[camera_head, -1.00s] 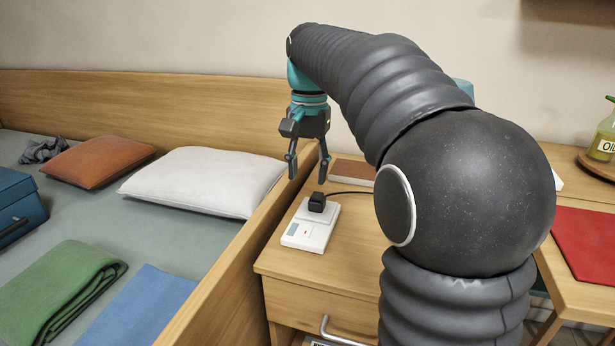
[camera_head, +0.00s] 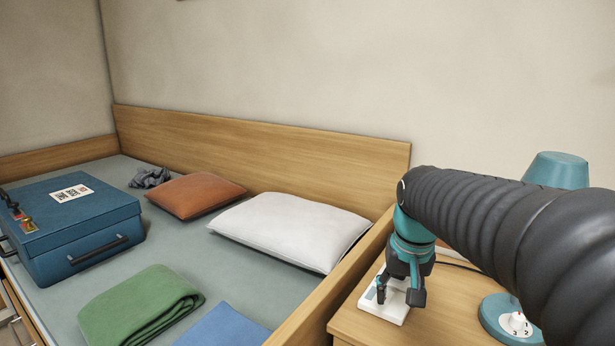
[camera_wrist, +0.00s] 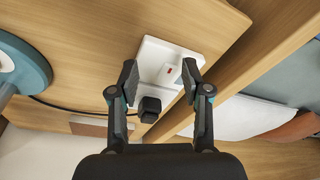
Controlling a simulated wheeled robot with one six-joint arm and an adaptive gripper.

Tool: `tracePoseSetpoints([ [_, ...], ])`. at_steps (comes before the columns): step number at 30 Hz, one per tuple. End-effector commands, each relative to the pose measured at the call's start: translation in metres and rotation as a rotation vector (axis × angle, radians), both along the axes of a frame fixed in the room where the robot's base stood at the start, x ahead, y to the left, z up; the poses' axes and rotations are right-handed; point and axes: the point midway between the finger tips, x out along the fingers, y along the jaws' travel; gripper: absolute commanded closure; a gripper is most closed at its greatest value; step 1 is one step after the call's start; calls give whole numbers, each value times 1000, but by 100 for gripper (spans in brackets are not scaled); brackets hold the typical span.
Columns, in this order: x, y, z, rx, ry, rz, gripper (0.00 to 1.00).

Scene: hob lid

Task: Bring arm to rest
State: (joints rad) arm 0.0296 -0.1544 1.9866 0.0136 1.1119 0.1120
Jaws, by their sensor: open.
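My gripper (camera_head: 399,294) is open and empty. In the head view it hangs pointing down over the bedside table (camera_head: 440,325), in front of the white socket block (camera_head: 384,309), which it partly covers. In the wrist view my gripper (camera_wrist: 158,80) has its two fingertips apart on either side of the white socket block (camera_wrist: 160,55). A black plug (camera_wrist: 150,105) sits on the block, with a black cable running from it. I cannot tell how high the fingertips are above the block.
A teal lamp (camera_head: 556,170) stands on the table at the right. The bed at the left holds a white pillow (camera_head: 290,232), an orange pillow (camera_head: 200,194), a green blanket (camera_head: 140,308), a blue cloth (camera_head: 225,328) and a blue case (camera_head: 75,225). A wooden bed side board (camera_head: 330,290) borders the table.

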Motion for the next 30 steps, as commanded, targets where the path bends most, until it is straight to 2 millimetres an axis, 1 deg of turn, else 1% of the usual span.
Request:
tracePoseSetpoints([
  [1,-15,1,-3,-6,-22,21,52],
  [3,-33,2,-8,-15,-50,49,52],
  [12,-106,5,-32,-45,-157,124,52],
  [18,-148,7,-42,-52,-209,132,52],
  [22,-161,8,-37,-54,-248,134,52],
  [25,-164,9,-29,-56,-279,135,52],
  [30,-165,9,-25,-56,-295,137,52],
])
